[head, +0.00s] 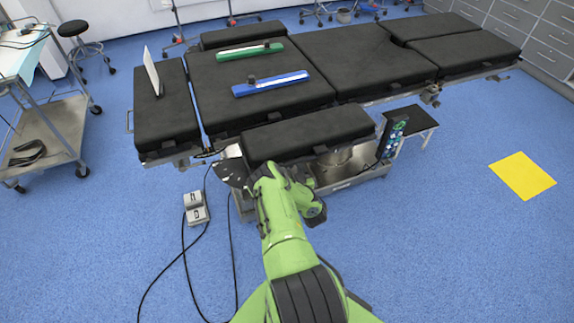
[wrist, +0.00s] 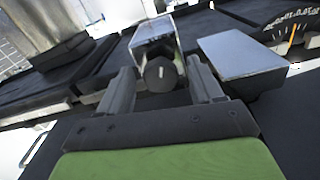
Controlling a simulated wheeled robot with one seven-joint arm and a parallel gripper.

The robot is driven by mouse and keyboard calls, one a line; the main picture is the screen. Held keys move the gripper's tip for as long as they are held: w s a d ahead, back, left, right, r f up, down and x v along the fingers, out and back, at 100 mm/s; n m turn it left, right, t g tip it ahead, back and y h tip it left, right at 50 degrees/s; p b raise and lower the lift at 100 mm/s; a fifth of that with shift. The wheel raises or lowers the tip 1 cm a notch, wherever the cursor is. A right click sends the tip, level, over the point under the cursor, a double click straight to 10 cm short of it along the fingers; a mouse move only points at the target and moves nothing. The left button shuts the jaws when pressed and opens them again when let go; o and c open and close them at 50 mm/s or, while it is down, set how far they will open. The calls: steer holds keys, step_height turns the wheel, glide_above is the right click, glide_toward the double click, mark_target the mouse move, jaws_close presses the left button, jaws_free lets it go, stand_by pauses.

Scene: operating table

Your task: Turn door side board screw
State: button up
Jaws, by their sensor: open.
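The black screw knob (wrist: 160,74) with a white mark on its face shows in the wrist view, in front of a shiny metal clamp block (wrist: 153,34). My gripper (wrist: 160,68) is open, with one finger on each side of the knob. I cannot tell whether either finger touches it. In the head view, the black padded side board (head: 308,134) lies along the near side of the operating table (head: 262,95). My green arm reaches to its near left end and hides the gripper and the knob there.
A metal block (wrist: 242,60) sits right of the fingers, and a dial plate (wrist: 290,24) is at the upper right. Green (head: 250,51) and blue (head: 270,84) bars lie on the table. A foot pedal (head: 196,208) with cables lies on the floor. The right floor is mostly clear.

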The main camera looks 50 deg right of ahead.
steer(key=shift+c, duration=0.4)
steer(key=c, duration=1)
